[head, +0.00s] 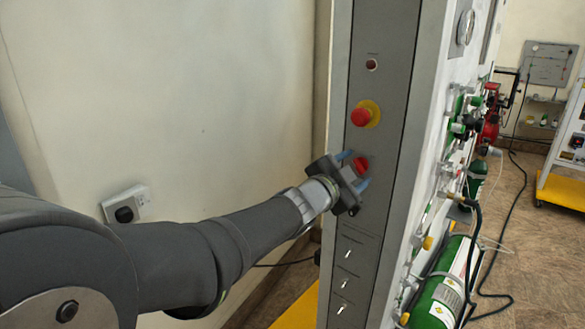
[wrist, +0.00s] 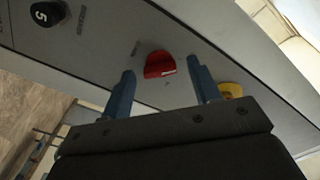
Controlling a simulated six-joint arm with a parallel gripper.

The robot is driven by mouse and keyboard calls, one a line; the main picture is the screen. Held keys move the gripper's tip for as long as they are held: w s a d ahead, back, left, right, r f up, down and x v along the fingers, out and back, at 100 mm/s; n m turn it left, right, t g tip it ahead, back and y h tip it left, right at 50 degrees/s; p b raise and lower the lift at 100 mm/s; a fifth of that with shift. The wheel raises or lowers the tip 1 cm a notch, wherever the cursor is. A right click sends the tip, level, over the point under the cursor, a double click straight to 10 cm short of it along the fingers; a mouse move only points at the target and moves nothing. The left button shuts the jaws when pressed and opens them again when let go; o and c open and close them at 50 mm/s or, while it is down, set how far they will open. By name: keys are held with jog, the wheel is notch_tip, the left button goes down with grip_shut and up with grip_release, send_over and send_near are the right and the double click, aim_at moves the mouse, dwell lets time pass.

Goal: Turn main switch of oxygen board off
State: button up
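The oxygen board's grey side panel (head: 384,100) stands upright in the head view. The red main switch (head: 361,165) is on it, below a red push button on a yellow ring. My gripper (head: 354,169) is at the switch, with one blue finger above it and one below. In the wrist view the red switch (wrist: 159,65) lies between the two spread fingers of my gripper (wrist: 163,85), with a gap visible on each side. The gripper is open. I cannot tell how deep the fingertips reach around the switch.
The red emergency button (head: 364,115) sits just above my gripper, and its yellow ring (wrist: 230,90) is near one finger in the wrist view. Several small toggles (head: 346,254) are below. A wall socket (head: 125,207) is at left.

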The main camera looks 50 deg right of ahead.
jog(key=a, duration=1.7)
jog(key=shift+a, duration=0.25)
jog(key=shift+d, duration=0.15)
jog(key=d, duration=1.7)
